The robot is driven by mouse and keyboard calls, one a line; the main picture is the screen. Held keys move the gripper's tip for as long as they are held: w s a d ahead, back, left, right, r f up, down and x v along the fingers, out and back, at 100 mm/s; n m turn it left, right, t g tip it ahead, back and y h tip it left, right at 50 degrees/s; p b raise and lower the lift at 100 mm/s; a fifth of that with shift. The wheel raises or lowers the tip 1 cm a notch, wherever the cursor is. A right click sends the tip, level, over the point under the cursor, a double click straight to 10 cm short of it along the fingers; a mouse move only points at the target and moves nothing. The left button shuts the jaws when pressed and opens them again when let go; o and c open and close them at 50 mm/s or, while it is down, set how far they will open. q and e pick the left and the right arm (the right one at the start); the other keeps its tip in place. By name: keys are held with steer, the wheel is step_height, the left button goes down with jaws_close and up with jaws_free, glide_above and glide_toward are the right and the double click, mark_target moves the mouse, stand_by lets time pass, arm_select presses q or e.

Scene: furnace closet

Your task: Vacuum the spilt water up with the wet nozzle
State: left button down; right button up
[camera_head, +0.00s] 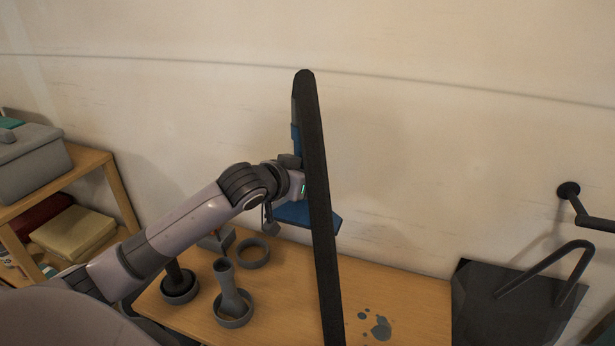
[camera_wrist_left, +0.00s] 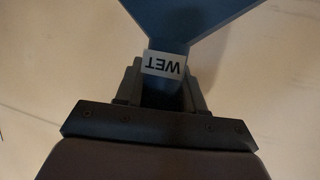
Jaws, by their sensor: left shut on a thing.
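My left gripper (camera_wrist_left: 162,92) is shut on the narrow neck of the blue wet nozzle (camera_wrist_left: 190,22). The neck carries a pale label that reads WET, upside down in the left wrist view. In the head view my left gripper (camera_head: 291,168) holds the blue nozzle (camera_head: 318,216) up near the wall, apart from the bench top. A long dark bar stands in front and hides part of the gripper and nozzle. The spilt water (camera_head: 381,328) shows as a few dark patches on the wooden bench (camera_head: 415,300), right of the bar. My right gripper is not in view.
A grey nozzle (camera_head: 233,298) and a dark piece (camera_head: 176,275) stand in rings on the bench, beside an empty ring (camera_head: 252,252). A dark panel with a bent handle (camera_head: 545,270) is at right. A wooden shelf (camera_head: 95,165) with a grey box (camera_head: 32,165) is at left.

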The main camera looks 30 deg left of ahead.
mark_target(308, 159)
arm_select(q)
step_height(308, 159, up, 2)
steer(key=shift+r+p, duration=0.1)
steer(key=shift+p, duration=0.25)
steer(key=shift+r, duration=0.95)
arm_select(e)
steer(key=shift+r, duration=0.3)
arm_select(q)
steer(key=shift+f, duration=0.1)
